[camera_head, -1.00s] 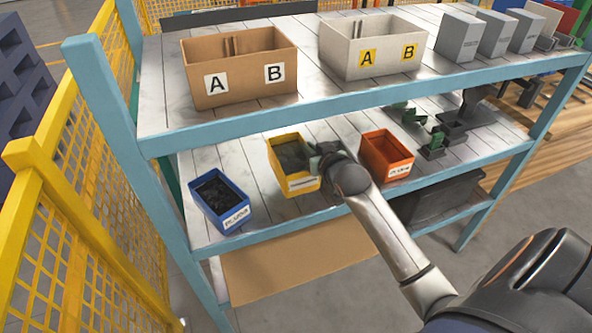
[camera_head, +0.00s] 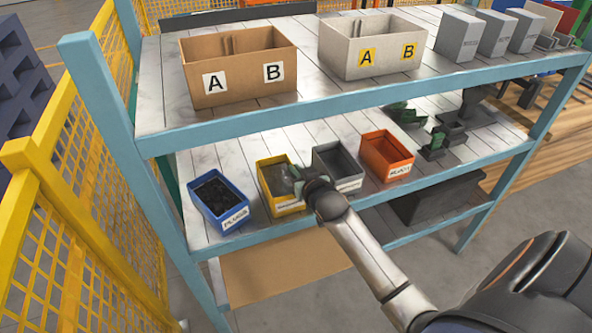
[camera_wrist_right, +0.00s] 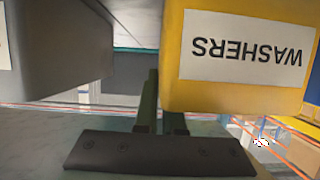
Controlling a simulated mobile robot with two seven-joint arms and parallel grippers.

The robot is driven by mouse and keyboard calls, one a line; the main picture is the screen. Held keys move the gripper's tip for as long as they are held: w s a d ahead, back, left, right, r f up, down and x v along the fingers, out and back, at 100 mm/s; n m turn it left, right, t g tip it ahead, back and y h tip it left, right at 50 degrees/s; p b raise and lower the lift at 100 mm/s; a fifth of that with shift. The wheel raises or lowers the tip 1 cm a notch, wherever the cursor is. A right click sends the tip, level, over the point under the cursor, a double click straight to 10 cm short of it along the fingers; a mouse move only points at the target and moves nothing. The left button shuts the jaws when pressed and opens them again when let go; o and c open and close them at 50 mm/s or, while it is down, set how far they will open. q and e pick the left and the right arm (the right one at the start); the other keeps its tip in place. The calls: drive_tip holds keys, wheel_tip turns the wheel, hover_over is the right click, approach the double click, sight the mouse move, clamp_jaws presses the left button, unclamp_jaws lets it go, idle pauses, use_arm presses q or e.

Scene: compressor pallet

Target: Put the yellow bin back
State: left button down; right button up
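The yellow bin (camera_head: 284,210) is on the middle shelf, between the blue bin and the grey bin. It looks upright and level with the row; whether its base touches the shelf is hidden. Its WASHERS label (camera_wrist_right: 247,50) reads upside down in the right wrist view. My right gripper (camera_head: 300,182) is at the bin's right side. In the wrist view, its fingers (camera_wrist_right: 160,122) straddle the bin's wall, one outside and one hidden behind the yellow wall, so it appears shut on it. My left gripper is not in view.
The blue PLUGS bin (camera_head: 233,221) is left, the grey bin (camera_head: 346,187) close on the right, with the orange bin (camera_head: 398,171) beyond. The upper shelf edge (camera_head: 330,113) runs above. A yellow mesh fence (camera_head: 90,200) stands at left.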

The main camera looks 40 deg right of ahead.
drive_tip(key=o, duration=0.4)
drive_tip(key=shift+o, duration=0.2)
drive_tip(key=shift+r, duration=0.1)
drive_tip(key=p+v, duration=0.1)
drive_tip(key=v, duration=1.1)
drive_tip(key=s+a+f+n+g+y, duration=0.4)
drive_tip(key=s+a+f+y, duration=0.1)
drive_tip(key=s+a+f, duration=1.1)
wheel_tip(320, 180, down, 4)
drive_tip(key=shift+s+a+r+n+y, duration=0.15)
drive_tip(key=shift+s+a+n+y, duration=0.15)
drive_tip(key=shift+a+n, duration=0.1)
drive_tip(key=shift+w+r, duration=0.1)
drive_tip(key=shift+r+p, duration=0.4)
drive_tip(key=shift+p, duration=0.05)
